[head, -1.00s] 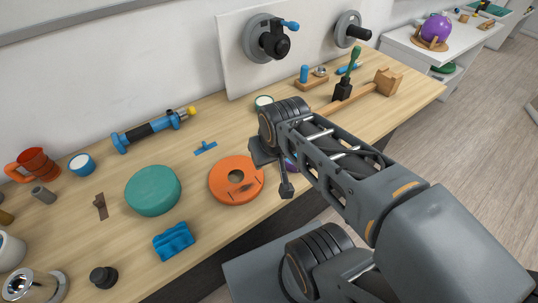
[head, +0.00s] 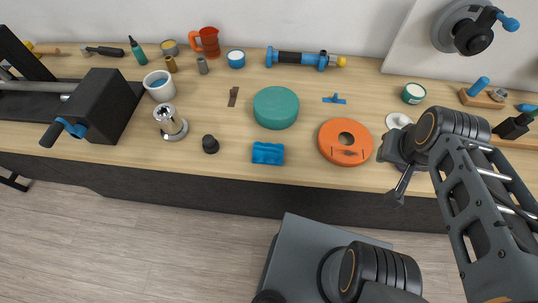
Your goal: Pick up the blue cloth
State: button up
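The blue cloth (head: 268,153) looks like a small ribbed, folded blue bundle. It lies near the front edge of the wooden bench, left of the orange disc and below the green disc. My gripper (head: 394,178) is at the right, over the bench's front edge and well apart from the cloth. The orange disc lies between them. The gripper is seen from above, partly behind its own wrist, and its finger opening is unclear. Nothing shows in it for certain.
An orange disc (head: 345,142) and a green round block (head: 276,107) lie near the cloth. A black knob (head: 210,144) and a metal cylinder (head: 170,122) stand to its left. A dark vise-like block (head: 102,107) is farther left. Bare bench lies between the cloth and the knob.

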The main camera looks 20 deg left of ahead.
aim_at(267, 153)
jog(key=z, duration=0.85)
jog(key=k, duration=0.1)
jog(key=u, duration=1.3)
jog(key=i, duration=0.2)
jog(key=u, duration=0.95)
jog(key=k, duration=0.85)
jog(key=z, duration=0.95)
jog(key=i, duration=0.65)
jog(key=u, duration=0.85)
